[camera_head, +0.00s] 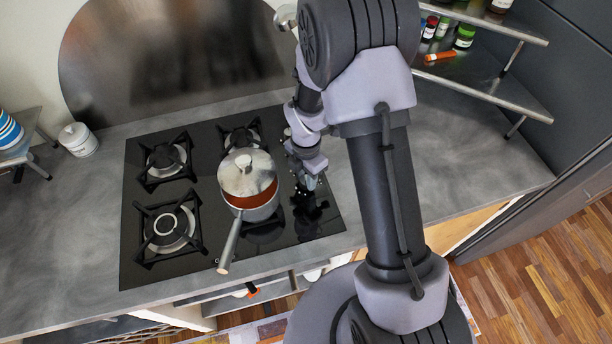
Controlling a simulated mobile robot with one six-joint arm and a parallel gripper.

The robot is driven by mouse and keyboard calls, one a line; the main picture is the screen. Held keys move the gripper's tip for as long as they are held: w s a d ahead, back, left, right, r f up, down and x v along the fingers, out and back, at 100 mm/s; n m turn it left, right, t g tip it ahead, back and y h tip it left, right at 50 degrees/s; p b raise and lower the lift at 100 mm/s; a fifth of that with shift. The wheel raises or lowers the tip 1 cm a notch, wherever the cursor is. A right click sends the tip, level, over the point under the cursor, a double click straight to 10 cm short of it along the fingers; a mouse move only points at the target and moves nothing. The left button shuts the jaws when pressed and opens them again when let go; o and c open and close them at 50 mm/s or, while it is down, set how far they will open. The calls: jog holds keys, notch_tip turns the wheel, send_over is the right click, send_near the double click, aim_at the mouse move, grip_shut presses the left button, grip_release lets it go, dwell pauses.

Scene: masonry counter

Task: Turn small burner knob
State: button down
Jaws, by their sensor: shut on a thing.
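A black glass cooktop (200,262) is set in the grey counter, with burners on its left and middle. Its burner knobs are dark and stand along the right side; a dark cluster of them (310,206) shows just below my gripper. My gripper (309,183) points down at this knob strip and is shut on a knob there. The fingers and my wrist hide most of that knob, so its turn angle and which burner it serves cannot be told.
A lidded saucepan (247,185) stands on the cooktop just left of my gripper, its handle pointing to the front edge. A tiered shelf (490,80) with jars is at the right back. Counter right of my arm is clear.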

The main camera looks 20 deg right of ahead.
jog(key=c, duration=1)
grip_release()
notch_tip(320, 180, up, 17)
jog(key=p, duration=0.4)
jog(key=shift+r, duration=0.2)
